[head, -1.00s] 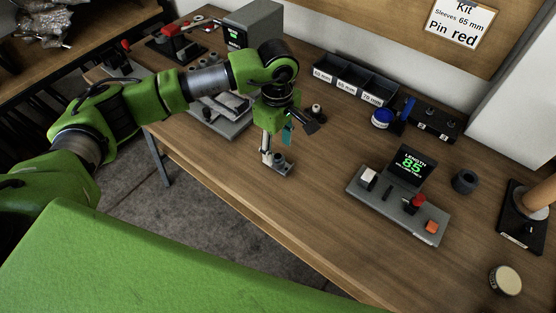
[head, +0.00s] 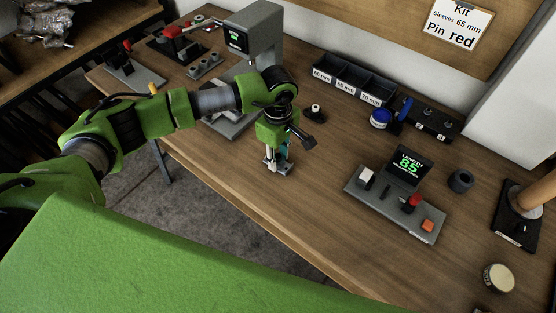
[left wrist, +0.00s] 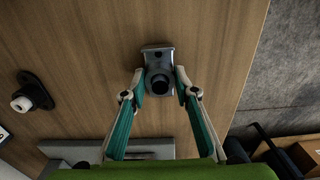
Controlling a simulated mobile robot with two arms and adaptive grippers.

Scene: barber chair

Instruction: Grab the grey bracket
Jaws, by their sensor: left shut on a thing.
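The grey bracket (left wrist: 157,57) stands on the wooden table, a flat plate with a round dark boss. It also shows in the head view (head: 284,170), partly hidden by my left gripper (head: 278,158). In the left wrist view, the teal and grey fingers of my left gripper (left wrist: 160,86) reach down on both sides of the boss and are shut on the bracket. The bracket appears to rest on the table top. My right gripper is not in view.
A grey console (head: 391,205) with a length display stands to the right. A grey press (head: 250,35) stands behind my left arm. A dark bin row (head: 352,82) lies along the wall. A black flanged part (head: 314,114) is close behind the gripper. The table's front is clear.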

